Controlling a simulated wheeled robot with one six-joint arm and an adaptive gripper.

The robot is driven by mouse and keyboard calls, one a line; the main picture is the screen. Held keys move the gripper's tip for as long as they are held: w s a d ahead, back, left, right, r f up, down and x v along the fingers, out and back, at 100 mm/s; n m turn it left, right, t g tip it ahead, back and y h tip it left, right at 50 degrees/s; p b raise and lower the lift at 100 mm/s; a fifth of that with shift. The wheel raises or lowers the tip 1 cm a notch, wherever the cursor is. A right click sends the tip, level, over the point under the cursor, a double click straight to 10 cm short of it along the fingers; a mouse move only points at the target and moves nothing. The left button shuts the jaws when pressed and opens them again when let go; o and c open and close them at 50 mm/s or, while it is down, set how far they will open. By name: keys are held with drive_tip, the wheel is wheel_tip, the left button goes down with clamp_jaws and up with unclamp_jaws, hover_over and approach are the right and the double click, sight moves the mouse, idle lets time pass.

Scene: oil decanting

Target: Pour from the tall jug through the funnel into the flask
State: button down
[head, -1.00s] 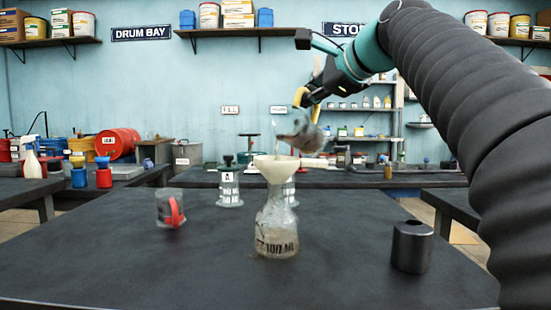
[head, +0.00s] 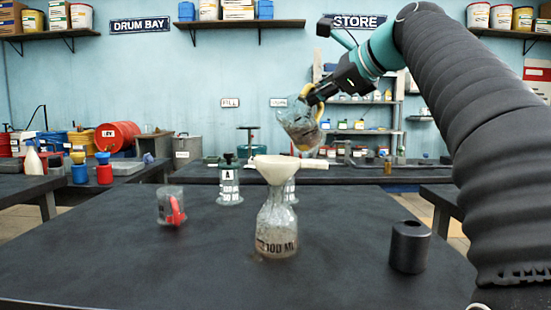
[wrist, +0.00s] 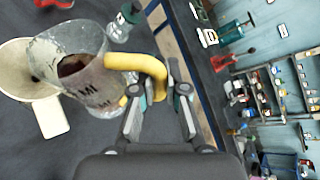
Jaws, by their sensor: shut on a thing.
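My gripper (head: 312,95) is shut on the yellow handle (wrist: 138,62) of a clear jug (head: 300,125). The jug is held in the air, tilted but nearer upright, above and slightly right of the funnel. Dark liquid shows inside it in the wrist view (wrist: 75,62). The cream funnel (head: 275,168) sits in the mouth of the flask (head: 277,225), its side handle pointing right. The flask stands upright on the dark table and is marked 100 ML; its inside looks cloudy. No stream shows between jug and funnel.
A clear cup with a red handle (head: 172,207) stands left on the table (head: 130,260). A stoppered flask marked A (head: 229,185) and another partly hidden flask (head: 290,190) stand behind. A black cylinder (head: 409,247) stands at the right. The front left is clear.

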drive_tip(key=shift+w+d, duration=0.1)
idle(0.5)
drive_tip(key=shift+w+d, duration=0.1)
drive_tip(key=shift+w+d+r+m+g+y, duration=0.2)
drive_tip(key=shift+r+m+g+y, duration=0.3)
drive_tip(key=shift+m, duration=0.3)
drive_tip(key=shift+f+m, duration=0.3)
drive_tip(key=shift+f, duration=0.05)
drive_tip(key=shift+w+f+g, duration=0.1)
drive_tip(key=shift+f+g, duration=0.2)
drive_tip(key=shift+f, duration=0.1)
drive_tip(key=shift+w+f+m+g+y, duration=0.1)
drive_tip(key=shift+f+m+g+y, duration=0.45)
drive_tip(key=shift+m, duration=0.45)
drive_tip(key=shift+a+f+m+y, duration=0.1)
drive_tip(key=shift+f+m+y, duration=0.5)
drive_tip(key=shift+f, duration=0.25)
